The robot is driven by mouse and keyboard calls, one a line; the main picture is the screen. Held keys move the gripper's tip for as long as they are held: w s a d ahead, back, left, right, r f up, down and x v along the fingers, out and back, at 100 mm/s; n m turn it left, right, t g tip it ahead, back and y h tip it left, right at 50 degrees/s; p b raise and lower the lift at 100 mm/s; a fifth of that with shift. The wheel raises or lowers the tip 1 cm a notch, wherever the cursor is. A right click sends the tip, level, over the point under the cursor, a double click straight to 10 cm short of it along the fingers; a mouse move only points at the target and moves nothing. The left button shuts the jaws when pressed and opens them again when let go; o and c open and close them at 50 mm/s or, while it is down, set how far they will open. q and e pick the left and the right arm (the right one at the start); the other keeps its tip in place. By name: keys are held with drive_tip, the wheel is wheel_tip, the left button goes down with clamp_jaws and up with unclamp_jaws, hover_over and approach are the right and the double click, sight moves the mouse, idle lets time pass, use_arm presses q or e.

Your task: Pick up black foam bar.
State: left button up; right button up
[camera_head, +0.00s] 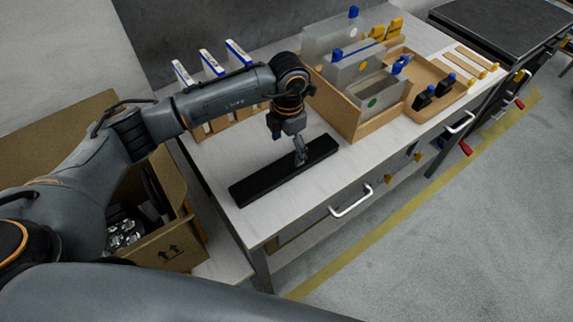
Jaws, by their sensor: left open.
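The black foam bar (264,184) is a long, flat, dark bar lying on the white worktable (219,166). It lies slantwise near the table's front left part. My left gripper (301,160) points down over the bar, right of its middle, and is open. Its fingers overlap the bar in the picture, and I cannot tell whether they touch it. My right gripper is not in view.
A wooden box (340,110) with grey panels stands behind and right of the bar. A wooden tray (433,101) holds small dark items. Blue-topped white holders stand at the back left. A cardboard box (178,245) stands left of the table.

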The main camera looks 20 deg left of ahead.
sight(287, 165)
use_arm(q)
wheel_tip(287, 165, down, 2)
drive_tip(key=shift+f+p, duration=0.1)
drive_tip(key=shift+p, duration=0.2)
drive_tip(key=f, duration=0.1)
drive_tip(key=f+p, duration=0.1)
drive_tip(key=f, duration=0.1)
drive_tip(key=shift+s+f, duration=0.25)
drive_tip(key=shift+s, duration=0.05)
drive_tip(key=shift+f+p, duration=0.3)
drive_tip(key=shift+f, duration=0.25)
drive_tip(key=c, duration=1)
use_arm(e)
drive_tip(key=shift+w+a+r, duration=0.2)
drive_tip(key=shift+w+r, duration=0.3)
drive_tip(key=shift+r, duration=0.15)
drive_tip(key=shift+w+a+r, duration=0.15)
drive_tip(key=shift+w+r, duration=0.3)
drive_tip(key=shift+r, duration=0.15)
